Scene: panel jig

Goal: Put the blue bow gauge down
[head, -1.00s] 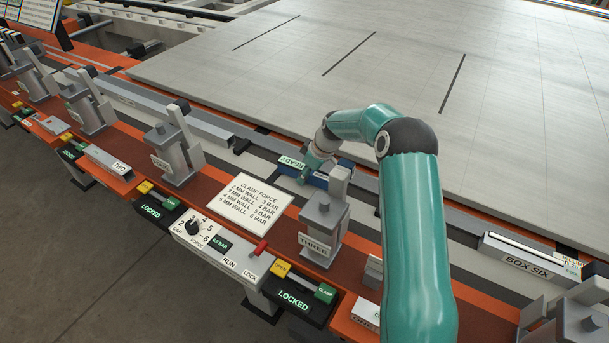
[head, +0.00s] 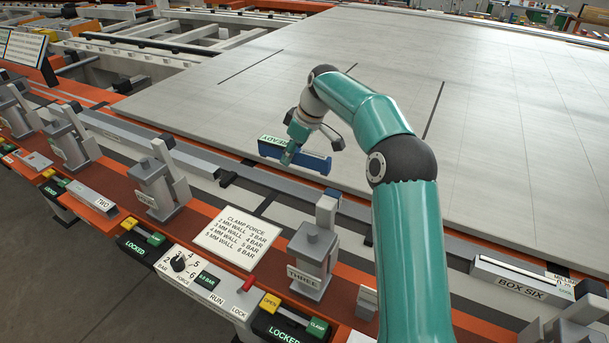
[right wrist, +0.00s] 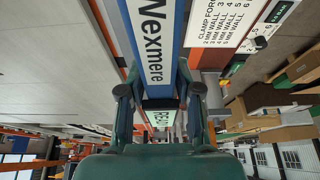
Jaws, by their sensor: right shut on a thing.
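The blue bow gauge (head: 314,163) is a blue bar with a green READY face. In the head view it is at the near edge of the big grey panel (head: 420,60), behind clamp three (head: 313,255). My right gripper (head: 289,156) is shut on it. In the right wrist view the gauge (right wrist: 150,35), with a white Wexmere label, runs between my two fingers. I cannot tell whether its underside touches anything. My left gripper is not in view.
An orange rail carries several grey clamps, a clamp force card (head: 238,237), and a control box (head: 205,285) with a red lever. The panel top is largely clear.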

